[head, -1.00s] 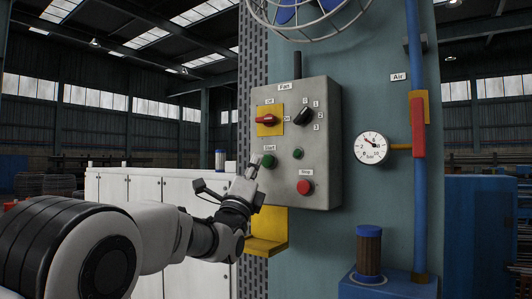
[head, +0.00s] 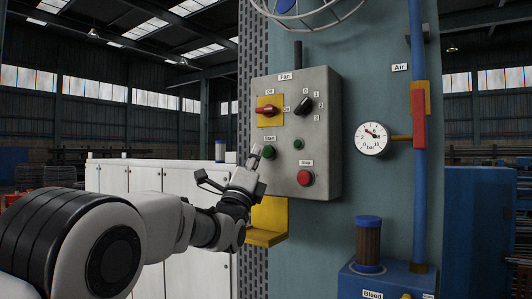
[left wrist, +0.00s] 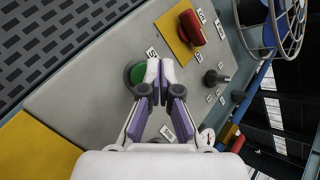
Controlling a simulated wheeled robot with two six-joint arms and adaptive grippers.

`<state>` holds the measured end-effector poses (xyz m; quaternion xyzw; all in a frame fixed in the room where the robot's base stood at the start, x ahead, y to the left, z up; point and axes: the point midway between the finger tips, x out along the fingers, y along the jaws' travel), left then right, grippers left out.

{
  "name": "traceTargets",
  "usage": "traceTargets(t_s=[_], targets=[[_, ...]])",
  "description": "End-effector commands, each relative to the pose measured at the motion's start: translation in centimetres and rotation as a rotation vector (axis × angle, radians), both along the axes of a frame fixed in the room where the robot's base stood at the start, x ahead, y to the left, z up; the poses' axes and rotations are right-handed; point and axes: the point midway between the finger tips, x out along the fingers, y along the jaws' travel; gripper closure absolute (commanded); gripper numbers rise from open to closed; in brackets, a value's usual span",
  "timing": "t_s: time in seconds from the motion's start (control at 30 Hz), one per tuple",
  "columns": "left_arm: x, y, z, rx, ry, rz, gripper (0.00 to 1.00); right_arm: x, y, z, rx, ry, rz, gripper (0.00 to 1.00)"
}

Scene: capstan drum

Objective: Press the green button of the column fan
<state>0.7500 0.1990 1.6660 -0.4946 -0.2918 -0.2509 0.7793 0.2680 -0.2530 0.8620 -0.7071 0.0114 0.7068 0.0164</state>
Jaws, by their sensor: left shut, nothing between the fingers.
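The grey fan control box (head: 325,150) is mounted on the blue-green column. Its green Start button (head: 270,153) is at the lower left of the panel and also shows in the left wrist view (left wrist: 136,74). My left gripper (head: 255,150) is shut and empty, its tips just beside the green button in the head view. In the left wrist view the shut fingertips (left wrist: 160,69) overlap the button's right edge. I cannot tell whether they touch it. My right gripper is not in view.
Above the button is a red rotary switch (head: 266,111) on a yellow plate, with a black selector (head: 303,105) beside it. The red Stop button (head: 305,177) is lower right. A yellow bracket (head: 268,222) sits below the box. A gauge (head: 371,138) and blue pipe stand to the right.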

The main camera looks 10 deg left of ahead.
Motion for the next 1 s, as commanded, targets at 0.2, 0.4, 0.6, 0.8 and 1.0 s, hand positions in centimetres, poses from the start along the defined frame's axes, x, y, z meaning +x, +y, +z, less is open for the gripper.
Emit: traceTargets(t_s=[0.2, 0.4, 0.6, 0.8, 1.0], targets=[[0.0, 0.01, 0.0, 0.0, 0.0, 0.0, 1.0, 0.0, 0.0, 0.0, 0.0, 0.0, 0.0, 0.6], [0.02, -0.01, 0.0, 0.0, 0.0, 0.0, 1.0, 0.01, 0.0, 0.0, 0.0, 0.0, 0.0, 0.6], [0.55, -0.23, 0.08, 0.0, -0.001, 0.0, 1.0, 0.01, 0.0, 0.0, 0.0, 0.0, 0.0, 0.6], [0.67, -0.29, 0.09, 0.0, 0.0, 0.0, 1.0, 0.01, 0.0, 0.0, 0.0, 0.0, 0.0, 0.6], [0.72, -0.29, 0.11, 0.0, 0.0, 0.0, 1.0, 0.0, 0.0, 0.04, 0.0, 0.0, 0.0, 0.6]])
